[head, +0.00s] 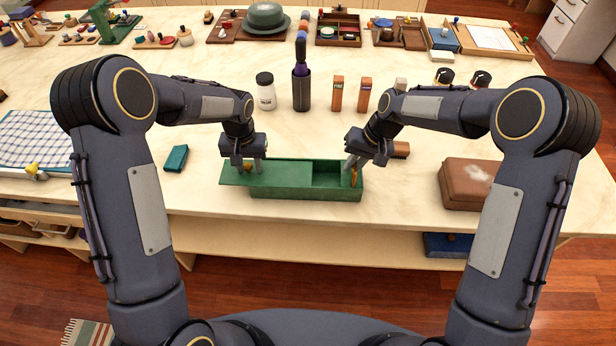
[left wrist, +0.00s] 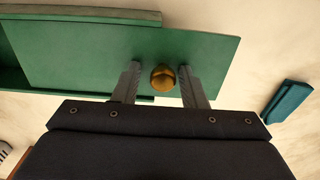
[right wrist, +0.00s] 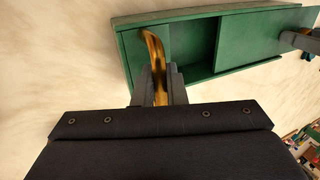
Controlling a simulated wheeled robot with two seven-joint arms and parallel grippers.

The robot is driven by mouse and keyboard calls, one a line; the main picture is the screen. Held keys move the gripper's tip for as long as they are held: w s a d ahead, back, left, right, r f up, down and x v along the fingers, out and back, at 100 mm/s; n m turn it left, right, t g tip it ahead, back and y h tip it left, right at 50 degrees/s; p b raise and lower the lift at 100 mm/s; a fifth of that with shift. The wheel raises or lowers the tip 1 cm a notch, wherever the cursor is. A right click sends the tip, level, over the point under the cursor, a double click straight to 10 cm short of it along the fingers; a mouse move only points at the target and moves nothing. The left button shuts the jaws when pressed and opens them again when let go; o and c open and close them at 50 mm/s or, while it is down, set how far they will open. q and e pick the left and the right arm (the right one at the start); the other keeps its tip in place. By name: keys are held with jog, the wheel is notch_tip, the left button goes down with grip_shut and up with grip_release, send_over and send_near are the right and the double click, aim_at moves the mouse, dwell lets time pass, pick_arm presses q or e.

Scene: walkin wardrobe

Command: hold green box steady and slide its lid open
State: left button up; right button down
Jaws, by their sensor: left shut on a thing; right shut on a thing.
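The green box (head: 300,193) stands on the pale counter in front of me. Its green lid (head: 285,173) is slid to the left, sticking out past the box's left end. The right part of the box is open, and its visible inside looks empty. My left gripper (head: 252,166) is shut on the lid's brass knob (left wrist: 162,78), which shows between the fingers in the left wrist view. My right gripper (head: 351,168) is shut on the curved amber-brown handle (right wrist: 154,62) at the box's right end. Part of the handle is hidden by the fingers.
The counter's front edge is close below the green box.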

aim_at(227, 173)
pick_arm(q)
jog(key=shift+s+a+f, duration=0.15)
jog(key=shift+a+f, duration=0.05)
jog(key=shift+a, duration=0.85)
jog(key=shift+s+a+f, duration=0.15)
jog(key=shift+s+a, duration=0.05)
jog(key=shift+a, duration=0.9)
jog(key=shift+s+a+f, duration=0.15)
jog(key=shift+a+f, duration=0.05)
jog(key=shift+a, duration=0.85)
jog(key=shift+c, duration=0.6)
pick_arm(e)
jog(key=shift+d+f, duration=0.15)
jog(key=shift+f, duration=0.05)
pick_arm(q)
jog(key=o, duration=0.3)
jog(key=shift+a, duration=0.1)
jog(key=o, duration=0.3)
jog(key=shift+w+r, duration=0.1)
jog(key=shift+r, duration=0.3)
jog(key=shift+w+d+r, duration=0.1)
jog(key=shift+r, duration=1.6)
jog(key=shift+w+d+r, duration=0.1)
jog(key=shift+r, duration=1.6)
